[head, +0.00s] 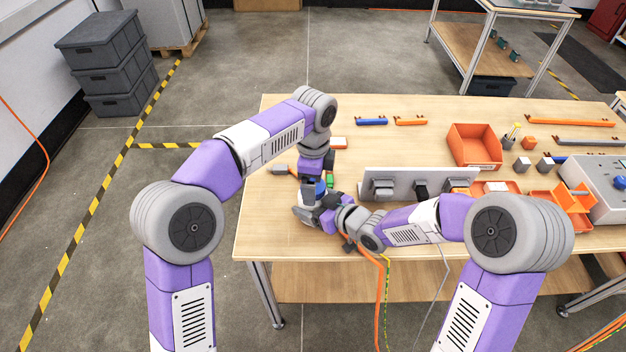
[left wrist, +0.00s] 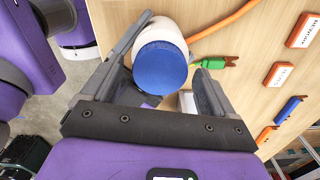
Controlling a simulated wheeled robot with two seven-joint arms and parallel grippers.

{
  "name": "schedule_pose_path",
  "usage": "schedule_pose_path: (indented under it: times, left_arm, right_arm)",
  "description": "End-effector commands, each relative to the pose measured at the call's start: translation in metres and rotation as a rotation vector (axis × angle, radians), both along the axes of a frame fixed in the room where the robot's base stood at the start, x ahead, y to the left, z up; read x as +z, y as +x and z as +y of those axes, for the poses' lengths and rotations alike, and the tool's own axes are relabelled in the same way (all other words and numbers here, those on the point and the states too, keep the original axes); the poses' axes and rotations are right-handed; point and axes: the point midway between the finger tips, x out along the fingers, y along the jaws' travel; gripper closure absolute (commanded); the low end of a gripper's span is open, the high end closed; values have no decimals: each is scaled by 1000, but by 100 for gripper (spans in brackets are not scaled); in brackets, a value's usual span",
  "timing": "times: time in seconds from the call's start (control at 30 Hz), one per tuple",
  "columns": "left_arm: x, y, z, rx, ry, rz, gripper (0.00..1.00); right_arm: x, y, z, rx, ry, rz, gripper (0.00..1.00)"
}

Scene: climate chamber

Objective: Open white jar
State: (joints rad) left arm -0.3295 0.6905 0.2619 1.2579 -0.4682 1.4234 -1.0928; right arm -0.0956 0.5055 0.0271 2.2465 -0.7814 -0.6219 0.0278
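The white jar (left wrist: 164,32) with its blue lid (left wrist: 160,68) shows in the left wrist view, lid facing the camera. My left gripper (left wrist: 178,62) is open, with one finger on each side of the lid. The right finger stands clear of the lid; the left finger is close, and I cannot tell if it touches. In the head view my left gripper (head: 314,178) points down at the table's left part, where the arms mostly hide the jar. My right gripper (head: 318,215) is low beside that spot; its fingers are too hidden to tell their state.
A green clip (left wrist: 216,63) lies close to the jar. A grey panel with clamps (head: 400,185) stands right of the grippers. An orange bin (head: 474,146), orange trays and a grey device (head: 600,190) fill the table's right. The table's far left is mostly free.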

Motion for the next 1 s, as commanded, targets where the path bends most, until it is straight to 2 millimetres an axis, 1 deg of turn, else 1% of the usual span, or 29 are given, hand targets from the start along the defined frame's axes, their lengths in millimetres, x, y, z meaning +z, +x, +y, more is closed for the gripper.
schedule_pose_path:
  times: [0.17, 0.27, 0.5, 0.6, 0.67, 0.7, 0.77, 0.87, 1.0]
  left_arm:
    - [0, 0, 0, -1, 0, 0, 13]
    - [4, 0, 0, -1, 0, -1, 13]
    - [35, 0, -1, -1, -2, -3, 13]
    - [43, 0, 0, -1, -1, -1, 13]
    - [45, 0, 0, -2, -1, 0, 16]
    - [46, 0, 0, -8, -1, 0, 16]
    - [47, 0, -1, -38, 0, 0, 16]
    - [52, 0, -3, -140, 1, 2, 16]
    - [64, 0, -4, -343, 2, 3, 16]
  right_arm:
    - [0, 0, 0, 0, 1, -1, 100]
    - [0, 0, 0, 0, 1, -1, 100]
    - [0, 0, 0, 0, 1, -1, 100]
    - [0, 0, 0, 0, 1, -1, 100]
    - [0, 0, 0, 0, 1, -1, 100]
    - [0, 0, 0, 0, 1, -1, 100]
    - [0, 0, 0, 0, 1, -1, 100]
    - [0, 0, 0, 0, 1, -1, 100]
    - [0, 0, 0, 0, 1, -1, 100]
